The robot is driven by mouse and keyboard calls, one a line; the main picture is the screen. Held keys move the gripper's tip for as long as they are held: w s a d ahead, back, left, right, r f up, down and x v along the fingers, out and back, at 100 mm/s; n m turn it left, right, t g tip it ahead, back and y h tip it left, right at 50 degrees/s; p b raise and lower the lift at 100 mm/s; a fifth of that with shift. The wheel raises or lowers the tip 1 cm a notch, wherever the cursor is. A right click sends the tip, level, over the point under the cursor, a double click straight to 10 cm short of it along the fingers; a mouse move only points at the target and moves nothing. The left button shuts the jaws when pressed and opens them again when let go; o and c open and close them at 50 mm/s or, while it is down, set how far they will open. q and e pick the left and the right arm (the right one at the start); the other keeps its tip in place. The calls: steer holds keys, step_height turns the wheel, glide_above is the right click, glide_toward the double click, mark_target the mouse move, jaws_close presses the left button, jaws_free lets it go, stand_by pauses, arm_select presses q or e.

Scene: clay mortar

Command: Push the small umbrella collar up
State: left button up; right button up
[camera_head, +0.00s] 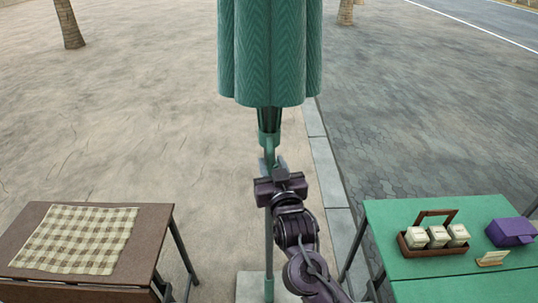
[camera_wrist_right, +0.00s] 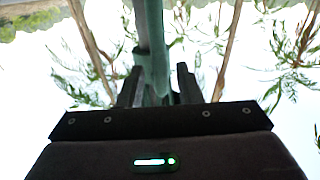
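The umbrella canopy (camera_head: 270,50) is green, folded and upright at the top middle of the head view. The small green collar (camera_head: 269,138) sits around the pole just below it, with a curved green part hanging down from it. My right gripper (camera_head: 272,164) is just below the collar, its fingers spread on either side of the green part. In the right wrist view the green tube (camera_wrist_right: 157,45) stands between the fingertips (camera_wrist_right: 160,72), with a gap showing at the right finger. Contact at the left finger is unclear. My left gripper is not in view.
A brown table (camera_head: 160,225) with a checked cloth (camera_head: 78,238) stands at left. A green table (camera_head: 388,216) at right holds a wooden carrier (camera_head: 418,251) with small packs, a small card (camera_head: 492,258) and a purple box (camera_head: 512,231). The pole's pale base (camera_head: 249,288) is below.

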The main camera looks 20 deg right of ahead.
steer(key=shift+w, duration=1.05)
steer(key=shift+w+d, duration=0.1)
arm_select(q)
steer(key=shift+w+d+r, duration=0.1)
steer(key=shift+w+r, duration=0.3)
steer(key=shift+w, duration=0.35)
arm_select(e)
jaws_close()
